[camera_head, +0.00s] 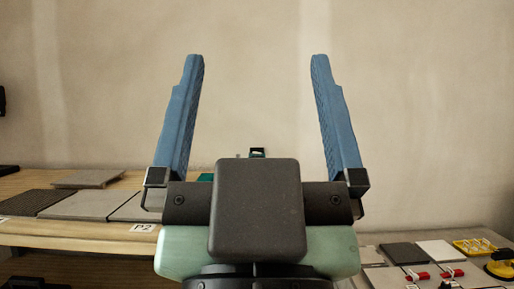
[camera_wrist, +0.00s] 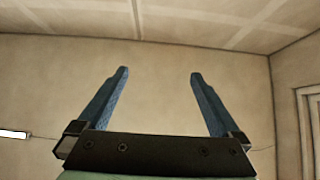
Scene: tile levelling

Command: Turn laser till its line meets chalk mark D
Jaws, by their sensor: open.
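My gripper (camera_head: 257,58) is open, with its two blue fingers spread wide and nothing between them. It is held up in front of the bare wall and blocks the middle of the head view. In the wrist view my gripper (camera_wrist: 159,73) points toward the upper wall and ceiling, also empty. A small dark object (camera_head: 257,152) peeks out just behind my gripper's body; I cannot tell whether it is the laser. No laser line and no chalk mark D can be made out in either view.
A wooden bench (camera_head: 85,229) at left carries several grey tiles and a label "P2" (camera_head: 143,228). The lower right surface holds a white tile (camera_head: 440,252), dark tiles, red-and-white pieces (camera_head: 417,275), a yellow rack (camera_head: 474,246) and a yellow-and-black tool (camera_head: 501,264). Space around my fingers is clear.

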